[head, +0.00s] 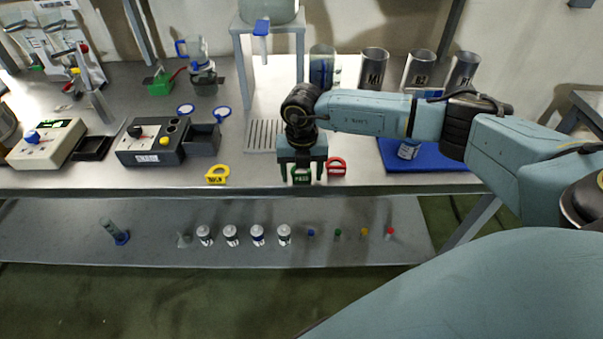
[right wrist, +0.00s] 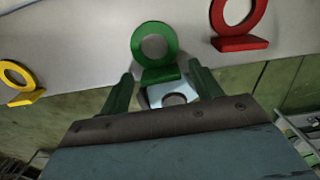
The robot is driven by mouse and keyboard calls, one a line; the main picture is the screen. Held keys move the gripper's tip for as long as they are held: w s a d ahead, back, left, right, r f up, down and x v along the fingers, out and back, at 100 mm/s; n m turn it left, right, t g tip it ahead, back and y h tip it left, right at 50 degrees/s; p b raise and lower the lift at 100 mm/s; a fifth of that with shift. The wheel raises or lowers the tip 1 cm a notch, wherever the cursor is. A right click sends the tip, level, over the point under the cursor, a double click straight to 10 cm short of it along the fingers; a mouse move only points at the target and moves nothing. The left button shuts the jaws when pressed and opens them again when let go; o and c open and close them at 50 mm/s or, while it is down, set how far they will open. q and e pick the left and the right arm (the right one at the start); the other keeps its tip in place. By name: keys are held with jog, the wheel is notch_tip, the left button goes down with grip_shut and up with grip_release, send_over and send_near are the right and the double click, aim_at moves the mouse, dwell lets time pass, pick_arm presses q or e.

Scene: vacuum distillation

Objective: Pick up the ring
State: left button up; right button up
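Three rings with flat label tabs stand along the front edge of the bench. The yellow ring (head: 217,174) is left, the green ring (head: 301,174) is in the middle and the red ring (head: 336,166) is right. In the right wrist view the green ring (right wrist: 155,46) stands upright just ahead of my open right gripper (right wrist: 160,82), centred between its fingers and apart from them. The yellow ring (right wrist: 19,83) and red ring (right wrist: 237,22) lie to either side. In the head view my right gripper (head: 302,174) hangs over the green ring and partly hides it. My left gripper is out of view.
A blue tray (head: 440,158) lies right of the gripper, partly behind my right arm. Labelled metal cylinders (head: 373,68) stand behind. A grey stand (head: 270,30) is at the back. Control boxes (head: 150,142) are left. A lower shelf (head: 160,250) holds jars and small coloured pieces.

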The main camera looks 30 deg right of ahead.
jog(key=c, duration=0.9)
